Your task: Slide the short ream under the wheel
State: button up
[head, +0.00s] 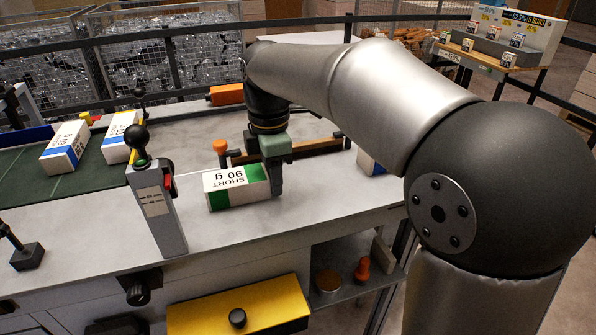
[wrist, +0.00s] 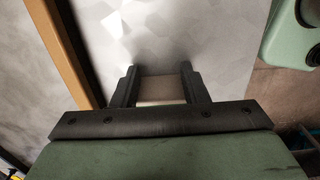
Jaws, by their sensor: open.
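The short ream (head: 237,187) is a white pack with green bands and "SHORT 90 g" on it. It lies on the grey worktop just left of my gripper. My gripper (head: 277,182) points down at the ream's right end; I cannot tell whether it touches. In the wrist view my gripper (wrist: 160,84) has its two dark fingers apart, with a pale brownish strip between them that I cannot identify for sure. I cannot pick out the wheel with certainty in either view.
Two white-and-blue reams (head: 66,147) (head: 120,136) lie on the green conveyor (head: 30,190). A lever post (head: 157,208) stands left of the short ream. A wooden rail (head: 310,149) lies behind my gripper. Another ream (head: 370,164) is partly hidden by my arm.

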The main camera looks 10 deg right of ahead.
aim_at(211, 181)
jog(key=shift+s+a+p, duration=0.35)
jog(key=shift+a, duration=1.3)
jog(key=shift+s+a+p, duration=0.35)
jog(key=shift+a, duration=1.25)
jog(key=shift+s+a+p, duration=0.35)
jog(key=shift+a, duration=1.3)
jog(key=shift+a, duration=0.1)
jog(key=shift+s+a, duration=0.15)
jog(key=shift+a, duration=0.6)
jog(key=shift+d+p, duration=0.15)
jog(key=shift+p, duration=0.25)
